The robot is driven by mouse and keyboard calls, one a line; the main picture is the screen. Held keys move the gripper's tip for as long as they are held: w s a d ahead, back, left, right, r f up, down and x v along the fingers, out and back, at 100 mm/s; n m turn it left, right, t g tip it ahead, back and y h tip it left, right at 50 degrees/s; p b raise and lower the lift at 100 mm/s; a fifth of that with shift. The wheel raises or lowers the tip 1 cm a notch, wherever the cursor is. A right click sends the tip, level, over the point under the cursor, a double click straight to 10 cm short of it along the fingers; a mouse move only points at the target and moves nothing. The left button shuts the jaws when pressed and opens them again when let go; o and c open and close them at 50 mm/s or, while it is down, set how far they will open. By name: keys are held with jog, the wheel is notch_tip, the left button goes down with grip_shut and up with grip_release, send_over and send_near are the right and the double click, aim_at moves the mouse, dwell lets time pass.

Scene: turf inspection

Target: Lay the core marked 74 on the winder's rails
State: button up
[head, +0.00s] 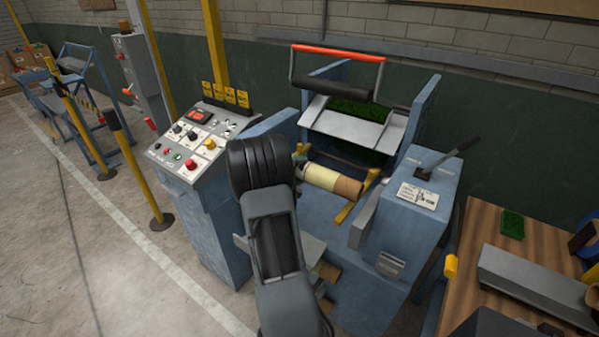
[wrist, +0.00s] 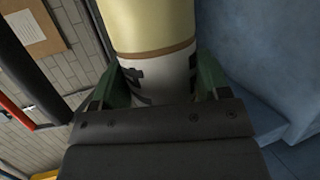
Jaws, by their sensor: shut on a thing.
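My gripper (wrist: 160,78) is shut on a core (wrist: 155,25), with one green finger on each side of its white band. The core is pale yellow with a brown ring. Black marks show on the band, but the fingers and gripper body cover part of them and I cannot read the whole number. In the head view the core (head: 331,180) lies roughly level over the winder, its brown end by a yellow rail (head: 352,205). I cannot tell whether it touches the rails. My arm hides much of my gripper (head: 301,163) there.
The blue winder frame (head: 424,100) rises behind, with a dark roller (head: 331,88) and red bar above green turf. A control panel (head: 195,140) stands left, a lever box (head: 430,185) right. A wooden bench (head: 480,225) is at far right. Open floor lies left.

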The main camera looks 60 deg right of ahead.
jog(key=shift+f+b, duration=2.95)
jog(key=shift+b, duration=0.6)
jog(key=o, duration=1.3)
jog(key=b+v, duration=0.2)
jog(key=v, duration=1.2)
jog(key=s+a+f+n+t+y, duration=0.1)
jog(key=s+a+f+y, duration=0.15)
jog(key=a+y, duration=0.2)
jog(key=s+a+f+y, duration=0.2)
jog(key=a+f+y, duration=0.15)
jog(key=a, duration=0.25)
jog(key=shift+s+a+r+n+t+y+p, duration=0.4)
jog(key=shift+s+a+r+t+y, duration=0.75)
jog(key=shift+a, duration=2.45)
jog(key=shift+s+a+r+n+t+y+p, duration=0.2)
jog(key=shift+s+a+r+t+y+p, duration=0.85)
jog(key=shift+a, duration=2.55)
jog(key=shift+s+a+r+n+t+y+p, duration=0.1)
jog(key=shift+s+a+r+n+t+y, duration=0.7)
jog(key=shift+a, duration=2.8)
